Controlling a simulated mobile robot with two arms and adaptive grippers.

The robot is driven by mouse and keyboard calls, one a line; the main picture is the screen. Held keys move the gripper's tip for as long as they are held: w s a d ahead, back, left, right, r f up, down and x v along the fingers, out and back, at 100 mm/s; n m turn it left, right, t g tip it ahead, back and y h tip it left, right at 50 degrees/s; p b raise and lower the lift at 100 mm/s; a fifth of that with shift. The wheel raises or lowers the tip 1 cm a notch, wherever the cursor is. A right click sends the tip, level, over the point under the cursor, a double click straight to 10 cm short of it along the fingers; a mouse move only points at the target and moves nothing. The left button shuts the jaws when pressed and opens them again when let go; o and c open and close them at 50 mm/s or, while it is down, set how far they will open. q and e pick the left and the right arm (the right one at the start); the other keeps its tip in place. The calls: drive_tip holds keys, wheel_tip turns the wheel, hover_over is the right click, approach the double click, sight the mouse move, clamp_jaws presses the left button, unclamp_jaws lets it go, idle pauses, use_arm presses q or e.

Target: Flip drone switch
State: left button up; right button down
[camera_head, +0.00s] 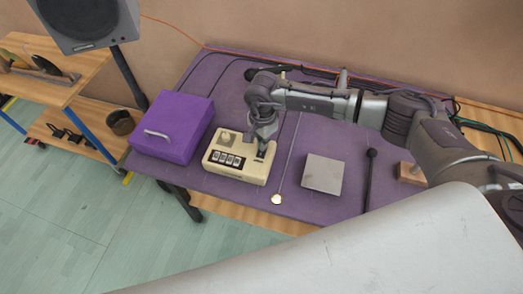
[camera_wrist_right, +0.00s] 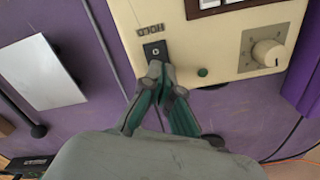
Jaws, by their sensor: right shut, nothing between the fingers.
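A cream control box (camera_head: 240,176) sits on the purple-covered table, with a row of buttons on a dark panel (camera_head: 228,159). It also shows in the right wrist view (camera_wrist_right: 225,62). There, a small black switch plate (camera_wrist_right: 155,49) with a light centre lies beside a short dark label, upside down and hard to read. My right gripper (camera_wrist_right: 160,72) is shut and empty, its fingertips at the near edge of this plate; I cannot tell if they touch it. In the head view the right gripper (camera_head: 264,144) hangs over the box's right end. My left gripper is not in view.
A purple case (camera_head: 172,128) stands left of the box. A thin rod with a pale round end (camera_head: 277,199), a grey metal plate (camera_head: 323,173) and a dark mallet (camera_head: 369,178) lie to the right. The box has a knob (camera_wrist_right: 268,53) and a green button (camera_wrist_right: 203,72).

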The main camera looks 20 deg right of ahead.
drive_tip(key=shift+f+b, duration=0.45)
drive_tip(key=shift+f, duration=0.05)
drive_tip(key=shift+s+r, duration=0.1)
drive_tip(key=shift+r, duration=0.1)
drive_tip(key=shift+r+p, duration=1.8)
drive_tip(key=shift+r, duration=1.6)
drive_tip(key=shift+f, duration=0.1)
